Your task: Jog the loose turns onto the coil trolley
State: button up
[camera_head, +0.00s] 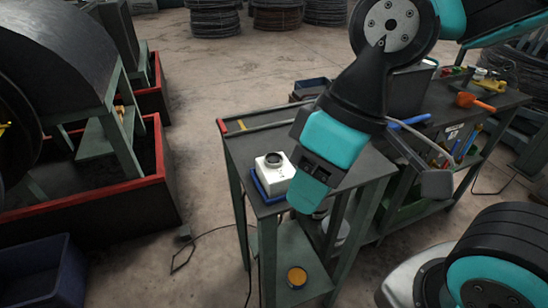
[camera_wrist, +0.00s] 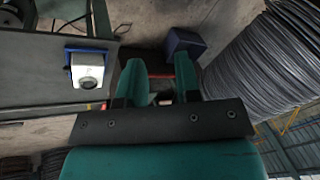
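A small white box with a round black button or knob on top (camera_head: 273,172) sits on a blue base at the near left part of the dark bench. It also shows at the left of the wrist view (camera_wrist: 87,72). My gripper (camera_head: 306,200) is just right of the box in the head view, apart from it. In the wrist view its two teal fingers (camera_wrist: 158,78) stand apart with nothing between them. A large coil of grey wire (camera_wrist: 265,65) shows at the right of the wrist view. I cannot tell whether it rests on a trolley, and no loose turns are clear.
The dark bench (camera_head: 245,147) holds tools, including an orange-handled one (camera_head: 474,102). Dark machinery in a red-edged tray (camera_head: 100,193) stands left, with a blue bin (camera_head: 42,272) before it. A cable lies on the floor. Wire coils (camera_head: 277,16) stand far back; the middle floor is clear.

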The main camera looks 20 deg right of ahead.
grip_shut()
dwell(1.3)
